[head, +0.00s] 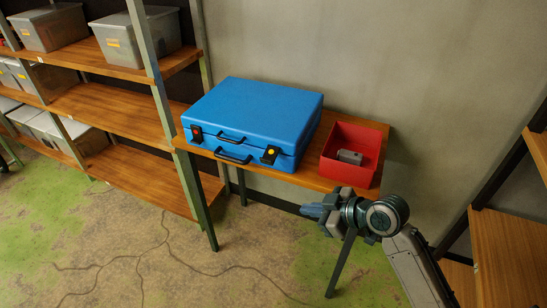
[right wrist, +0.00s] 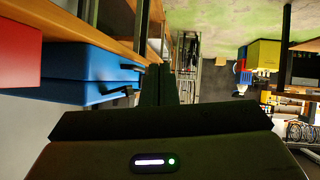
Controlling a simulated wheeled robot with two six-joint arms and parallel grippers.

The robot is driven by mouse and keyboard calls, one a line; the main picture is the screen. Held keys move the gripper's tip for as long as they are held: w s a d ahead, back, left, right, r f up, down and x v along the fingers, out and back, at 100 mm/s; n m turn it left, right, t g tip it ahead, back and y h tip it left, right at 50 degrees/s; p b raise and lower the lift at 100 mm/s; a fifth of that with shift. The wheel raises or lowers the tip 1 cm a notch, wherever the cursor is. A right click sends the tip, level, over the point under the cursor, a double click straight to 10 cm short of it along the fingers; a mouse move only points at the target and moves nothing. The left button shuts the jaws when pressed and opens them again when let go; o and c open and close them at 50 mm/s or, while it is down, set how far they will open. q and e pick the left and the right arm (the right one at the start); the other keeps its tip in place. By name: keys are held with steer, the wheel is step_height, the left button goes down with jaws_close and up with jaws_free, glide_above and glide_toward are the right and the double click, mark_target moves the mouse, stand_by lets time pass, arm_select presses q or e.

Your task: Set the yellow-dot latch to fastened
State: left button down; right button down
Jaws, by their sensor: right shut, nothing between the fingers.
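A closed blue case (head: 250,115) lies on a small wooden table. Its front carries two dark latches, one with a yellow dot (head: 270,155) at the right and one with a red-orange dot (head: 196,133) at the left. Two black handles (head: 233,158) sit between them. Whether the yellow-dot latch is fastened is too small to tell. My right gripper (head: 309,211) is shut and empty, in front of the table's edge, right of and below the yellow-dot latch, apart from it. The right wrist view shows the blue case (right wrist: 85,75) at the left and the shut fingers (right wrist: 159,85). My left gripper is not in view.
A red open box (head: 352,151) with a grey block (head: 350,157) inside stands right of the case. A shelf (head: 110,110) with grey bins is at the left, another shelf (head: 500,245) at the right. Cables lie on the floor, otherwise clear in front.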

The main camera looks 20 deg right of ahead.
mark_target(274, 158)
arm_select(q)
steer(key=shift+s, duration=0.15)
arm_select(e)
steer(key=w+r+n+y, duration=0.1)
steer(key=w+r+y, duration=0.1)
steer(key=r, duration=0.4)
steer(key=w+r+n+t+y, duration=0.1)
steer(key=w+r+n, duration=0.1)
steer(key=w+r, duration=0.2)
steer(key=shift+w+d+r+t+y, duration=0.3)
steer(key=shift+w+d+r+y, duration=0.1)
steer(key=shift+r, duration=0.5)
steer(key=shift+a, duration=0.15)
